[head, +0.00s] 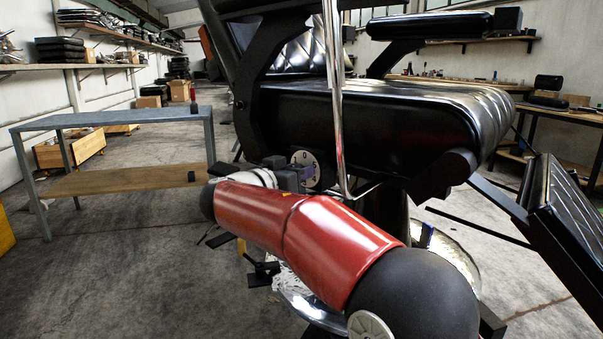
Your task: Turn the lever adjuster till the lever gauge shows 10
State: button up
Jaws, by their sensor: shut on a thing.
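The lever gauge (299,158) is a round white dial with dark marks on the side of the black chair, below the seat. It is partly covered, and its reading is too small to tell surely. My gripper (301,177) is right at the dial's lower left, in front of it. It is shut on the lever adjuster, which is mostly hidden behind the jaws. A long chrome lever (337,110) stands upright just right of the dial and bends at its lower end.
The black padded barber chair (365,120) fills the middle and right, with its footrest (570,215) at the far right. Its round metal base (455,255) is partly behind my red arm. A metal table (100,119) stands at the left, with open floor before it.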

jog(key=n+b, duration=0.1)
jog(key=n, duration=0.3)
jog(key=shift+a, duration=0.1)
jog(key=shift+n, duration=2)
jog(key=o, duration=1)
jog(key=shift+c, duration=0.2)
jog(key=v, duration=0.7)
jog(key=shift+s+a, duration=0.25)
jog(key=shift+s, duration=0.05)
